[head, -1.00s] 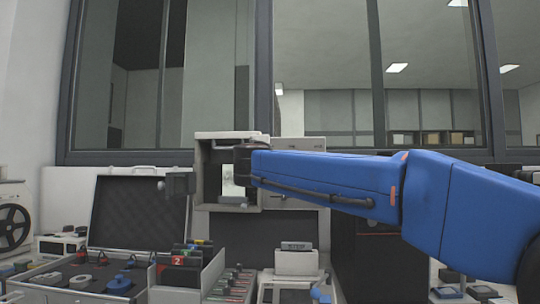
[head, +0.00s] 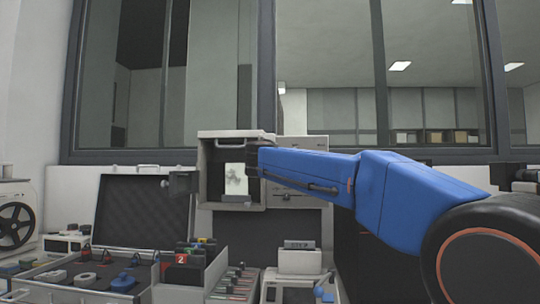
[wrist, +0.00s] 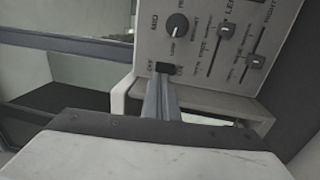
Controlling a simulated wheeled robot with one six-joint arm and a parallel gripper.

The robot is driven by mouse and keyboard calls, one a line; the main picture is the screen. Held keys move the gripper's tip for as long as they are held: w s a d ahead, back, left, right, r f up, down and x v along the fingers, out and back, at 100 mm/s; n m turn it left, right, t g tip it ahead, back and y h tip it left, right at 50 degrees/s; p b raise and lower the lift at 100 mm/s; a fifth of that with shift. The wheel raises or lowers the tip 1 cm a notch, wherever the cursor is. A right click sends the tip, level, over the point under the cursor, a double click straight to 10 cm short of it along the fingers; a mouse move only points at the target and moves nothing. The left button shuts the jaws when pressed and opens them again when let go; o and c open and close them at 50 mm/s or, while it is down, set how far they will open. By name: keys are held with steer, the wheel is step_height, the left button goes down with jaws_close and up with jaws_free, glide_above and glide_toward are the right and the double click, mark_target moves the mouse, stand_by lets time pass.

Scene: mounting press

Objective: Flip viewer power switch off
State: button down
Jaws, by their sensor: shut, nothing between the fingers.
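The viewer (head: 230,134) is a pale box with a lit screen (head: 236,180) inside its open front. Its control panel (head: 303,144) shows to the right, partly behind my blue arm. In the wrist view the panel (wrist: 197,60) fills the upper right, with a knob and sliders. The small dark power switch (wrist: 166,67) sits at the panel's edge between OFF and ON markings. My gripper (wrist: 162,82) is shut and empty, its tips at the switch. I cannot tell whether they touch it, or which way it is set. The fingertips are hidden in the head view.
An open black case (head: 145,215) stands at the left, with a tray of tools (head: 85,276) before it. A rack with coloured, numbered blocks (head: 185,258) and a small pale device (head: 299,262) stand below the viewer.

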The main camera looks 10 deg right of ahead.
steer(key=shift+x, duration=2.45)
